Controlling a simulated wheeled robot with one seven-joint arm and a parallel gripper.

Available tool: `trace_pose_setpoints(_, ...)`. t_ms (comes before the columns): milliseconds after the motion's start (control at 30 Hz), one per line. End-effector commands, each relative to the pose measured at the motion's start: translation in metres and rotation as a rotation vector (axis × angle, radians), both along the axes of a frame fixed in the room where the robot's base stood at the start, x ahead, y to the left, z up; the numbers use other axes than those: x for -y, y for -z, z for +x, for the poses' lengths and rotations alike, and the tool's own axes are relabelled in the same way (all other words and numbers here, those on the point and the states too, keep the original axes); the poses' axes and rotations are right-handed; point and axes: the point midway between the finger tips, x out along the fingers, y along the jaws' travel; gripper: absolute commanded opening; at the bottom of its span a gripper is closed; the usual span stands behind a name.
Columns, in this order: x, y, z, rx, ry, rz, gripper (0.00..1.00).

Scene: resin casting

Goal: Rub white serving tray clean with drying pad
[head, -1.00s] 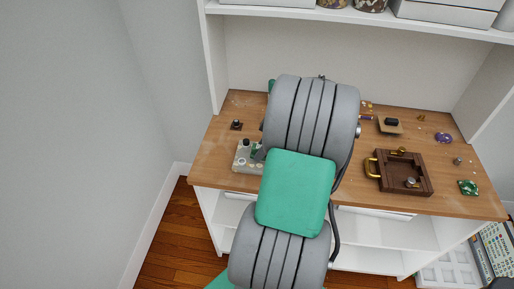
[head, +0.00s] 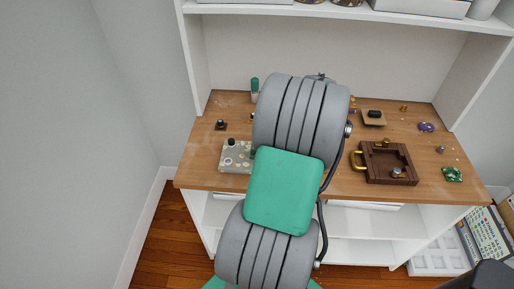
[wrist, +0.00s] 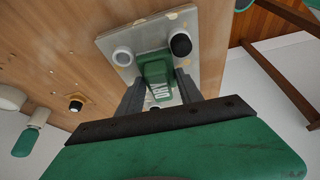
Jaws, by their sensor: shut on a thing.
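The white serving tray (head: 229,164) is a pale speckled slab on the left part of the wooden worktop, partly hidden by my arm in the head view. In the wrist view the tray (wrist: 207,65) shows tan patches along its rim. A white round piece and a black-topped piece stand on it. My gripper (wrist: 160,88) is shut on the drying pad (wrist: 157,72), a green block marked "DRY", over the tray. I cannot tell whether the pad touches the tray.
A dark wooden box with brass handles (head: 372,176) stands to the right. A green bottle (head: 255,86) is at the back, and a small dark-topped item (head: 221,125) lies left. Green (head: 453,174) and purple (head: 426,127) pieces lie far right. A shelf (head: 350,14) overhangs the worktop.

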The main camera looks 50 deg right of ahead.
Motion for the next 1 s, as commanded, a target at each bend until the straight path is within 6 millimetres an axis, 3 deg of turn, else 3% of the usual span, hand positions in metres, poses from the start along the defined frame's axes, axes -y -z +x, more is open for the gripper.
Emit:
trace_pose_setpoints(433,-0.002,-0.001,0.001,-0.001,0.000,0.002,0.00)
trace_pose_setpoints(800,-0.018,0.003,0.023,-0.002,-0.001,0.002,0.00)
trace_pose_setpoints(1000,-0.020,0.003,0.025,-0.003,0.001,0.004,0.00)
